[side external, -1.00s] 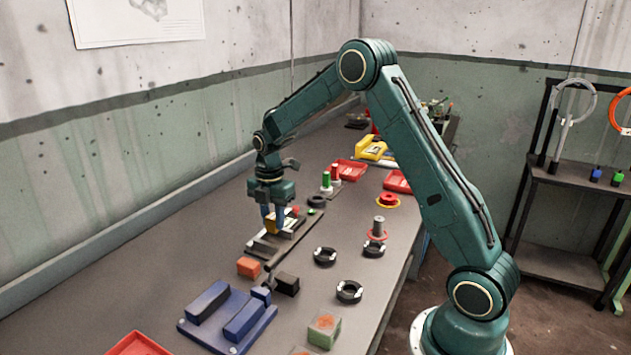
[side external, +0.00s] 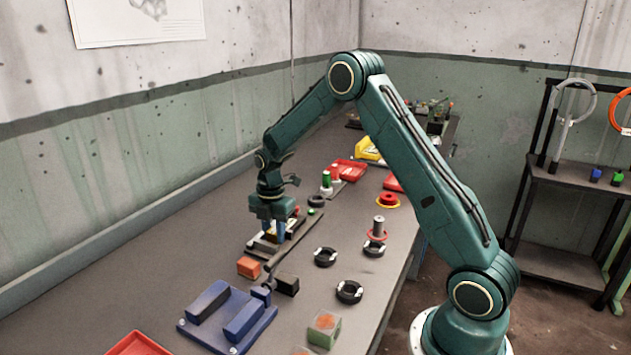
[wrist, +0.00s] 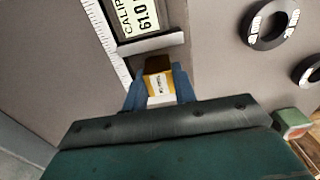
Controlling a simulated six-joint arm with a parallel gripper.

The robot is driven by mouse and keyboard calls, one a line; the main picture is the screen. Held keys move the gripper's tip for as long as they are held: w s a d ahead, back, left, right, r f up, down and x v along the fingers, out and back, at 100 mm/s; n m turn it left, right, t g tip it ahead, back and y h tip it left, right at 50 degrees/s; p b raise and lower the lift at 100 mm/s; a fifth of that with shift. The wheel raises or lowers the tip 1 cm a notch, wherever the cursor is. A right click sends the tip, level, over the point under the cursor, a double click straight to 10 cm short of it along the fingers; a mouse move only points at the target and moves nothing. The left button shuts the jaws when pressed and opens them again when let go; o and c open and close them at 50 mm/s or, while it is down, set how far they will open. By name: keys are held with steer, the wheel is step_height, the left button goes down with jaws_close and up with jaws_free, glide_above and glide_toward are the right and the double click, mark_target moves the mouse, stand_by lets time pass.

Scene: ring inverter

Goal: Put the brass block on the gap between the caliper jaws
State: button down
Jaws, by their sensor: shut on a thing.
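The brass block (wrist: 159,82) shows in the wrist view, yellow with a dark far end and a white label on its near side. My gripper (wrist: 159,88) is shut on it, with a blue finger on each side. The caliper (wrist: 155,42) is just beyond the block, with its scale and a display reading about 61.0. In the side view, my gripper (side external: 274,231) is low over the caliper (side external: 262,246), and its fingers largely hide the block. I cannot tell whether the block touches the caliper, and the gap between the jaws is not clear.
An orange block (side external: 249,267), a dark block (side external: 287,284) and a blue fixture (side external: 228,318) lie nearer the camera. Black rings (side external: 325,257) lie to the right.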

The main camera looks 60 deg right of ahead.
mark_target(274, 231)
steer(key=shift+f, duration=0.1)
steer(key=c, duration=1.4)
jaws_free()
step_height(274, 231, up, 12)
